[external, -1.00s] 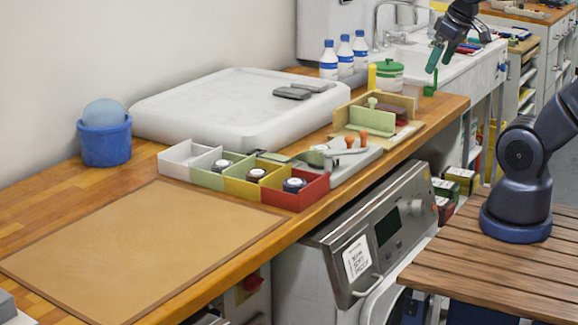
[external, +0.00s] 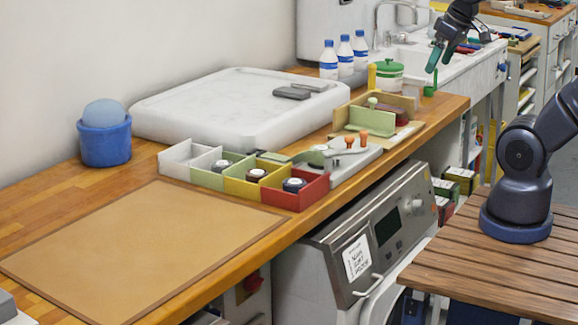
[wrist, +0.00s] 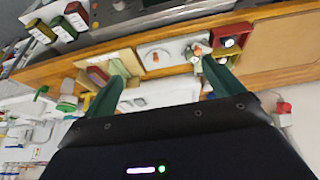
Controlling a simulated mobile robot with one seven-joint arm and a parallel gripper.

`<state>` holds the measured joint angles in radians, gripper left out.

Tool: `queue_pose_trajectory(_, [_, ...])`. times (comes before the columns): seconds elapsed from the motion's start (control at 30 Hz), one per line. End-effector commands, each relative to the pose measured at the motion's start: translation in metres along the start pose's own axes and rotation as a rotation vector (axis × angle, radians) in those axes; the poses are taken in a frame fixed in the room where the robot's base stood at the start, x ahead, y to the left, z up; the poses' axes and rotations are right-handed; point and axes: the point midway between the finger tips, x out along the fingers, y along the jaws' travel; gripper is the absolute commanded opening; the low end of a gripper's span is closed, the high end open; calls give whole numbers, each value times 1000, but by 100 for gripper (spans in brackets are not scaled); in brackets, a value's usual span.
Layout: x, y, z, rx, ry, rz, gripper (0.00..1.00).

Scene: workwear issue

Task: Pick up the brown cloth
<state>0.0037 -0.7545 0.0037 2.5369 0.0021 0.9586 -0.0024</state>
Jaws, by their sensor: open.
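No loose brown cloth shows clearly. A flat tan-brown sheet with a darker border (external: 140,250) lies on the wooden counter at the front left; I cannot tell if it is cloth or a mat. A small dark reddish piece (external: 405,131) lies in the wooden holder; its material is too small to tell. It seems to show in the wrist view as well (wrist: 97,75). My gripper (external: 440,58) is open and empty, with green fingers, above the sink end of the counter. It also shows in the wrist view (wrist: 162,72), its fingers apart over the counter.
A row of coloured bins (external: 245,192) holds several dark round items. A white slab (external: 225,105) lies behind them. The wooden holder (external: 350,113), a green-lidded pot (external: 385,74) and several bottles (external: 328,62) stand near the sink. A blue bucket (external: 105,140) stands far left.

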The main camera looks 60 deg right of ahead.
Motion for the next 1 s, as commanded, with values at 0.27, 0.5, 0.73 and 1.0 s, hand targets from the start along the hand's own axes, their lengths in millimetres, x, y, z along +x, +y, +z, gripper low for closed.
queue_pose_trajectory(0.27, [0,0,0,0,0,0,75])
queue_pose_trajectory(0.5, [0,0,0,0,0,0,64])
queue_pose_trajectory(0.73, [1,4,-11,-1,-12,6,64])
queue_pose_trajectory(1.0, [15,32,-65,-8,-77,32,64])
